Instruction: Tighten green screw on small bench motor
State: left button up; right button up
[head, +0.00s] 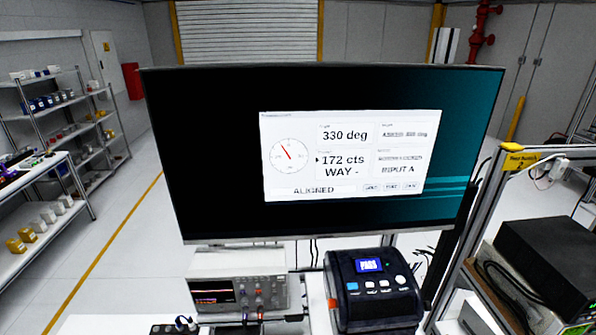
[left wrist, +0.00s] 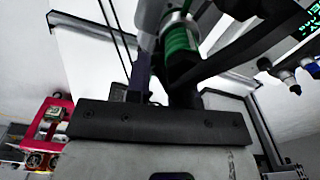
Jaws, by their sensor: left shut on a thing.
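In the left wrist view, my left gripper (left wrist: 160,80) reaches up and away from the camera. It is shut on a green ribbed cylindrical piece (left wrist: 181,45) with pale parts around it. Whether this piece is the green screw, a tool or part of the motor I cannot tell. The gripper's dark fingers and wide black base hide much of what lies behind. The small bench motor cannot be made out for certain. Neither gripper shows in the head view, and my right gripper is in no view.
A large monitor (head: 190,130) reads 330 deg, 172 cts and ALIGNED. Below it stand an oscilloscope (head: 240,293) and a label printer (head: 372,290). The left wrist view shows a red-framed item (left wrist: 46,130) at left and an instrument with green text (left wrist: 306,18) and plugs (left wrist: 288,76) at right.

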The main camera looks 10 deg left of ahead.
pick_arm(q)
jog(key=shift+m+b, duration=0.4)
jog(key=shift+m, duration=1.7)
jog(key=shift+m+b, duration=0.3)
jog(key=shift+m, duration=0.4)
jog(key=o, duration=0.5)
jog(key=shift+r, duration=0.1)
